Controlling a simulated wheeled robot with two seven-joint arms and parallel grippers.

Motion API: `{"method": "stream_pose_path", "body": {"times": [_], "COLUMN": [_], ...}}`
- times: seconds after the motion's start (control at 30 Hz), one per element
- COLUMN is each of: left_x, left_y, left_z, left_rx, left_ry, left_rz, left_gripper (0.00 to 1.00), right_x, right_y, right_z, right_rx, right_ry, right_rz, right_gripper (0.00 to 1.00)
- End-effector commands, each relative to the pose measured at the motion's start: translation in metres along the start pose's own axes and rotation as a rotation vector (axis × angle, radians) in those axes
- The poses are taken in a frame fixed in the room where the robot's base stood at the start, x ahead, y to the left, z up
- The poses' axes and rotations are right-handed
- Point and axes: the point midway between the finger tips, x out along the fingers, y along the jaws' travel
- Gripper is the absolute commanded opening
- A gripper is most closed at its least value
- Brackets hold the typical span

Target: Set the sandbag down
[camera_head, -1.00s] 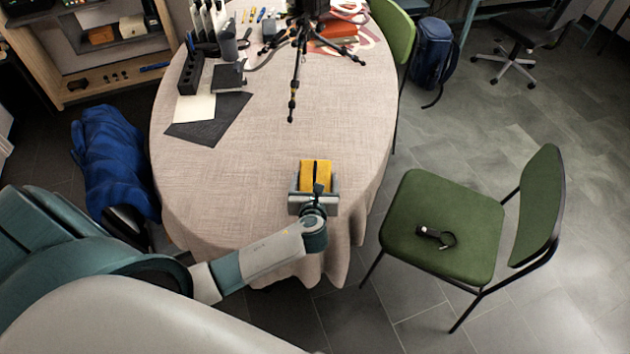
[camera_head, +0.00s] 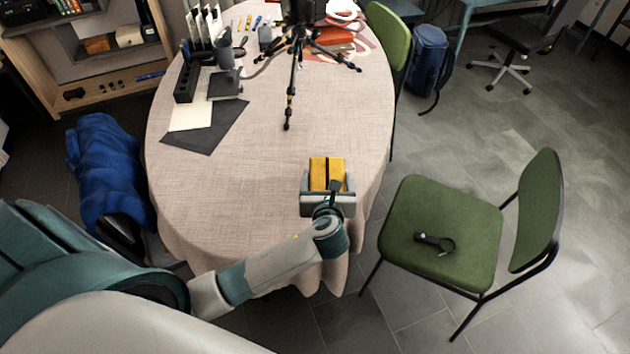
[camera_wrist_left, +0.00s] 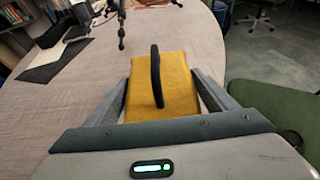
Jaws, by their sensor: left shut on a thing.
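The yellow sandbag (camera_head: 318,175) with a dark strap handle is between the fingers of my left gripper (camera_head: 327,180), at the near right part of the cloth-covered table (camera_head: 240,170). In the left wrist view the sandbag (camera_wrist_left: 175,90) fills the space between the two fingers of my left gripper (camera_wrist_left: 165,95), which is shut on it. The tabletop lies below and beyond the bag; whether its underside touches the cloth is hidden. My right gripper is not in view.
A black tripod (camera_head: 292,60) stands at the table's far side. A dark sheet (camera_head: 215,130) and a black holder (camera_head: 187,80) lie to the left. A green chair (camera_head: 440,225) bearing a black strap-like item (camera_head: 434,242) stands at the right. The middle of the tabletop is clear.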

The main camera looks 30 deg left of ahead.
Motion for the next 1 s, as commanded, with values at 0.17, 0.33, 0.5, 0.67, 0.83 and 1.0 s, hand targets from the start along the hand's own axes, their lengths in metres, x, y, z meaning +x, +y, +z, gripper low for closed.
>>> {"method": "stream_pose_path", "body": {"times": [0.17, 0.33, 0.5, 0.67, 0.83, 1.0], "left_x": [-0.022, -0.037, -0.046, -0.05, -0.05, -0.049], "left_y": [-0.029, -0.047, -0.057, -0.06, -0.06, -0.06], "left_z": [0.013, 0.021, 0.025, 0.027, 0.027, 0.027], "left_rx": [-0.005, -0.004, -0.002, -0.002, -0.001, -0.001], "left_ry": [-0.005, -0.005, -0.004, -0.004, -0.004, -0.005], "left_rz": [-0.004, -0.002, -0.001, -0.002, -0.001, -0.001], "left_gripper": [0.21, 0.21, 0.21, 0.21, 0.21, 0.21], "right_x": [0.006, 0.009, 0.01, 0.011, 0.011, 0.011], "right_y": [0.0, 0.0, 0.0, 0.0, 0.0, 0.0], "right_z": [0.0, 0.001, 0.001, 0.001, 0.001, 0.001], "right_rx": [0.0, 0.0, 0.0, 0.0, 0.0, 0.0], "right_ry": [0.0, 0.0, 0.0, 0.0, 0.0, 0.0], "right_rz": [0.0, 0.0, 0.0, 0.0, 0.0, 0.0], "right_gripper": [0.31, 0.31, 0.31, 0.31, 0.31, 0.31]}}
